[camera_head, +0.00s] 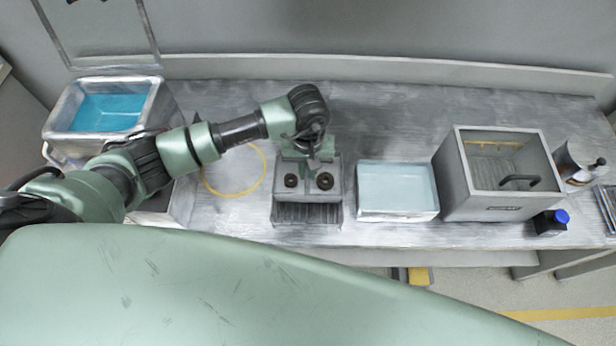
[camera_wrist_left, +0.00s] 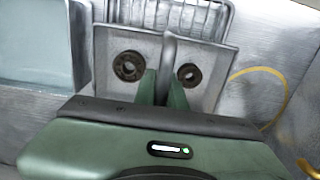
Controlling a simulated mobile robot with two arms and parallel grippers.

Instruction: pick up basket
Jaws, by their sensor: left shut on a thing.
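The basket (camera_head: 308,192) is a grey metal tray with an upright centre piece and a dark ring on each side. It is near the middle of the bench in the head view. It also shows in the left wrist view (camera_wrist_left: 217,62). My left gripper (camera_head: 309,153) is above the basket's far part. Its green fingers (camera_wrist_left: 164,88) are shut on the basket's centre piece. The arm hides part of the basket's far side. I cannot tell whether the basket is off the bench. My right gripper is out of view.
A ribbed rack (camera_head: 307,214) lies at the basket's near side. A blue-liquid basin (camera_head: 68,118) is at left. A yellow circle (camera_head: 207,184) marks bare bench left of the basket.

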